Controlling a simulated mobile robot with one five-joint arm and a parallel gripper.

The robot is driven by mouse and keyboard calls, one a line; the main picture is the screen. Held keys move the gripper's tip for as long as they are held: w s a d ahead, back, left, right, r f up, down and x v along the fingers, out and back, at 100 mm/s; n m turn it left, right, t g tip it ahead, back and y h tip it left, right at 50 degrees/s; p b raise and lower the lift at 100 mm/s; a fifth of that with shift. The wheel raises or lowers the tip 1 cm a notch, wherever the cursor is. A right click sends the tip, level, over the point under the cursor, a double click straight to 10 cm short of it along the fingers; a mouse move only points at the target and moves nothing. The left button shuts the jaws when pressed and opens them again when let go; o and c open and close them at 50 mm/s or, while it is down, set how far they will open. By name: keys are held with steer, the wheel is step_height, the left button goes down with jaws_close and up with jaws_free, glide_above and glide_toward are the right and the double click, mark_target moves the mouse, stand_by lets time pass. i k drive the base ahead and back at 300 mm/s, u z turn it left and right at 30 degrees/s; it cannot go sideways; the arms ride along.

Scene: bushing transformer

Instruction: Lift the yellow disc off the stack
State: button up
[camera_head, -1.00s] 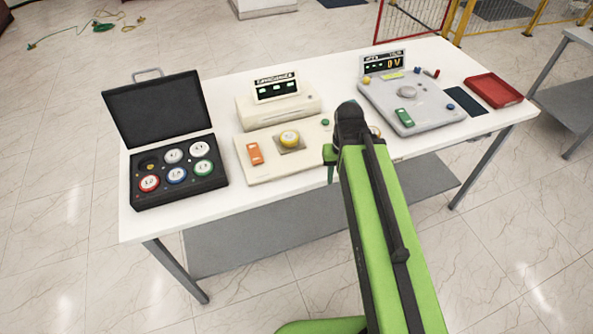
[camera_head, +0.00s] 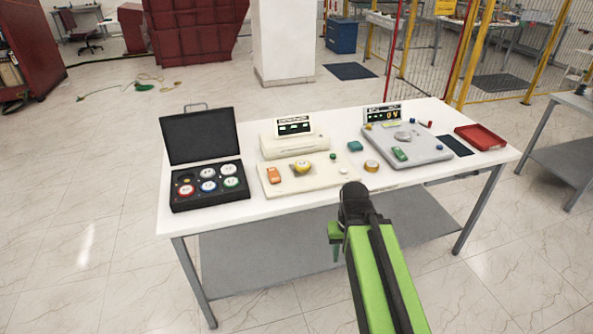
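The yellow disc (camera_head: 302,166) has a pale top and sits on the square plate of the cream device (camera_head: 328,182), left of the table's middle. I cannot tell whether other discs lie beneath it. My gripper (camera_head: 336,254) is at the end of my green arm, in front of the table's front edge in the picture. It is to the right of the yellow disc, nearer the camera and clear of it. Only a small green finger part shows beside the black joint, so its opening is hidden.
An open black case (camera_head: 211,205) with several coloured discs stands at the left of the white table (camera_head: 400,190). An orange block (camera_head: 274,175) lies beside the disc. A tan ring (camera_head: 371,166), teal block (camera_head: 355,146), grey device (camera_head: 430,153) and red tray (camera_head: 481,137) are to the right.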

mark_target(302, 165)
steer(key=u, duration=1.15)
steer(key=i, duration=0.75)
steer(key=z, duration=0.1)
